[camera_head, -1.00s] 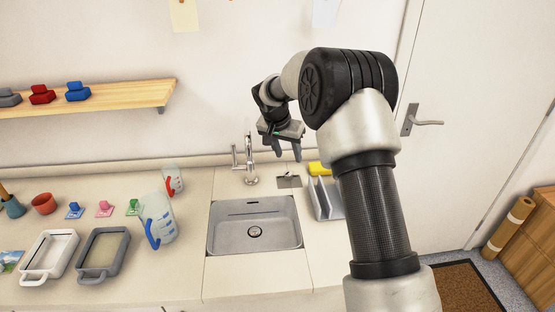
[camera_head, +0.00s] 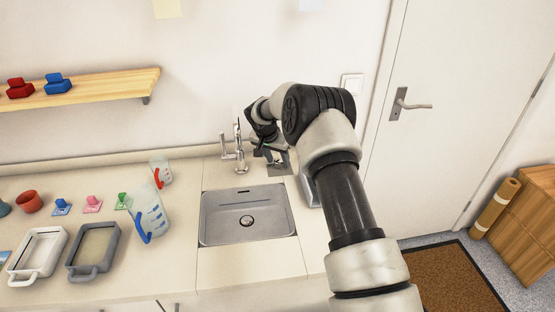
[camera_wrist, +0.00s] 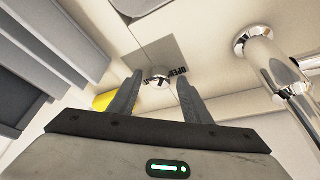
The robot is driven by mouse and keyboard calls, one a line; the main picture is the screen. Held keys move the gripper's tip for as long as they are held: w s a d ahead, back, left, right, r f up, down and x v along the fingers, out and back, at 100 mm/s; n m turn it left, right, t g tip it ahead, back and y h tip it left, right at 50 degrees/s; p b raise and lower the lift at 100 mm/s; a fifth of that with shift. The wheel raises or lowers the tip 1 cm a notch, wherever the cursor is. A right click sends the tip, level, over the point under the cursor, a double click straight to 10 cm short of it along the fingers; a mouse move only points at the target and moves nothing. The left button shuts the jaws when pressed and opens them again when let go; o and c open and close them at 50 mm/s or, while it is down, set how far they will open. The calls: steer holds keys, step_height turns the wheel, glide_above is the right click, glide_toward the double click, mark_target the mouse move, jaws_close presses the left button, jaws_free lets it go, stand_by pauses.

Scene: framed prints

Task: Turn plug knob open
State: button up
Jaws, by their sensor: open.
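The plug knob (camera_wrist: 158,74) is a small round silver knob on a grey plate (camera_wrist: 172,52) marked with dark lettering that seems to read "OPEN". In the wrist view it shows between my two fingertips. My gripper (camera_wrist: 160,80) is open, with a finger on either side of the knob in that view; I cannot tell whether they touch it. In the head view, my gripper (camera_head: 272,154) is low over the counter behind the sink, just right of the tap, over the plate (camera_head: 282,167). The knob is hidden there by the gripper.
The tap (camera_head: 238,148) stands close to the left of my gripper. The sink (camera_head: 248,215) lies in front. A grey rack (camera_head: 308,188) is close on the right, partly behind my arm. In the wrist view, a yellow object (camera_wrist: 103,101) lies near the left finger.

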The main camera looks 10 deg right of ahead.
steer(key=c, duration=1)
steer(key=shift+n, duration=0.3)
steer(key=n+b, duration=0.1)
steer(key=n+y, duration=0.1)
steer(key=n, duration=0.1)
steer(key=shift+s+d+n+t+y+b, duration=0.1)
steer(key=shift+d+n+t+y+b, duration=0.1)
steer(key=shift+n+t+y+b, duration=0.15)
steer(key=n, duration=0.2)
steer(key=n+y, duration=0.1)
steer(key=n, duration=0.1)
steer(key=shift+d+n+t+y, duration=0.2)
steer(key=shift+n+t+y, duration=0.05)
steer(key=n+y, duration=0.1)
steer(key=n, duration=0.3)
steer(key=shift+d+n+y, duration=0.15)
steer(key=shift+n+y, duration=0.15)
steer(key=shift+y, duration=0.1)
steer(key=shift+d+n+g+y+b, duration=0.1)
steer(key=shift+n+g+y+b, duration=0.3)
steer(key=shift+n, duration=0.7)
steer(key=shift+n+g+y+b, duration=0.2)
steer(key=shift+n+g, duration=0.3)
steer(key=shift+n, duration=0.6)
